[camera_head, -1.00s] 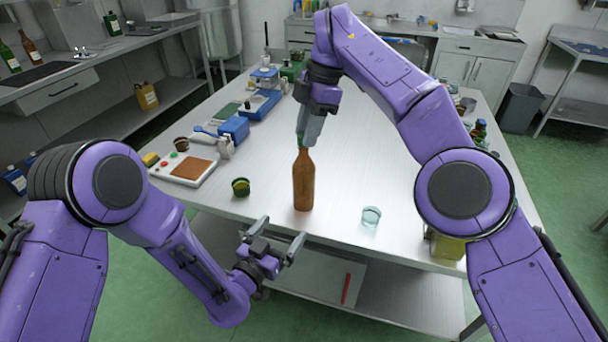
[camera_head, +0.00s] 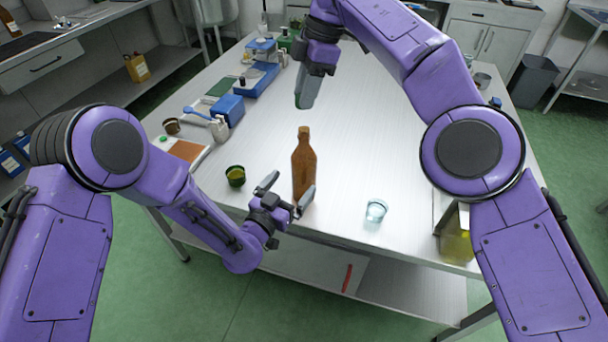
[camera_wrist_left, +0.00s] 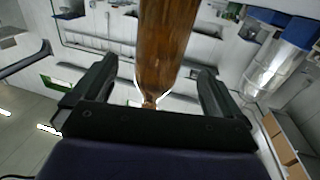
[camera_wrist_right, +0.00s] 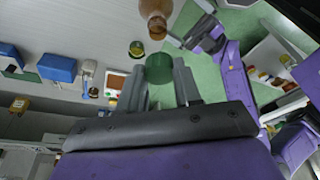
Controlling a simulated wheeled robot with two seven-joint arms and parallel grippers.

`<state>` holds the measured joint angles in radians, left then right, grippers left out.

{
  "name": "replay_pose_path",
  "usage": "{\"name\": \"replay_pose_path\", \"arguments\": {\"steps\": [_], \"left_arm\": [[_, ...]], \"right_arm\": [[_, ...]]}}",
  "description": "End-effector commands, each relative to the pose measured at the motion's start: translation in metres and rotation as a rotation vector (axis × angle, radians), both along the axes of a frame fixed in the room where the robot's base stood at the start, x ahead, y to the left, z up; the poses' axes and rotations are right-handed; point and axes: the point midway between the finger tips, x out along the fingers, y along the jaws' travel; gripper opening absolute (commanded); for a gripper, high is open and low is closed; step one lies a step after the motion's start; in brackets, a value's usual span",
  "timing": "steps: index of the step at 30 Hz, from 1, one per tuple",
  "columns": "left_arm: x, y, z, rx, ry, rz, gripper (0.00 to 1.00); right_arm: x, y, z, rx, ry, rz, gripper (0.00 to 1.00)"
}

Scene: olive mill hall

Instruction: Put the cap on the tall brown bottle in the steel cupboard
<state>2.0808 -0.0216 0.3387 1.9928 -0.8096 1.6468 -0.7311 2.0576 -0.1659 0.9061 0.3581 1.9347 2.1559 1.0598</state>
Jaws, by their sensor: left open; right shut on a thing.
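The tall brown bottle (camera_head: 303,168) stands upright on the steel table, near its front edge; its narrow top shows brown and bare. My left gripper (camera_head: 287,193) is open at the bottle's near left side. In the left wrist view the bottle (camera_wrist_left: 163,45) shows between the spread fingers, not clamped. My right gripper (camera_head: 304,103) is above and behind the bottle, apart from it. In the right wrist view it is shut on a dark green cap (camera_wrist_right: 159,68), held at the fingertips.
A small green cup (camera_head: 235,176) stands left of the bottle and a clear glass (camera_head: 376,210) to its right. A yellow oil can (camera_head: 457,237) is at the right front. Blue equipment (camera_head: 230,109) lines the left table edge. White cupboard doors (camera_head: 487,42) show behind. The table's middle is clear.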

Motion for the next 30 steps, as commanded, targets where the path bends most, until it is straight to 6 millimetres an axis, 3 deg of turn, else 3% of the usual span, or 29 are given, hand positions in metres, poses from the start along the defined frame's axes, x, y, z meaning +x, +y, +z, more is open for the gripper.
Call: {"name": "replay_pose_path", "arguments": {"steps": [12, 25, 26, 30], "left_arm": [[0.066, -0.037, 0.0, -0.001, 0.0, 0.001, 1.0], [0.078, -0.044, 0.0, -0.001, 0.0, 0.0, 1.0], [0.078, -0.044, 0.0, -0.001, 0.0, 0.0, 0.97], [0.077, -0.044, 0.0, -0.001, 0.0, 0.0, 0.51]], "right_arm": [[0.0, 0.0, 0.001, 0.0, -0.001, 0.0, 0.06], [0.0, 0.0, 0.001, -0.001, -0.001, 0.0, 0.06], [0.0, 0.0, 0.001, -0.001, -0.001, 0.0, 0.06], [0.0, 0.0, 0.001, -0.001, -0.001, 0.0, 0.06]]}}
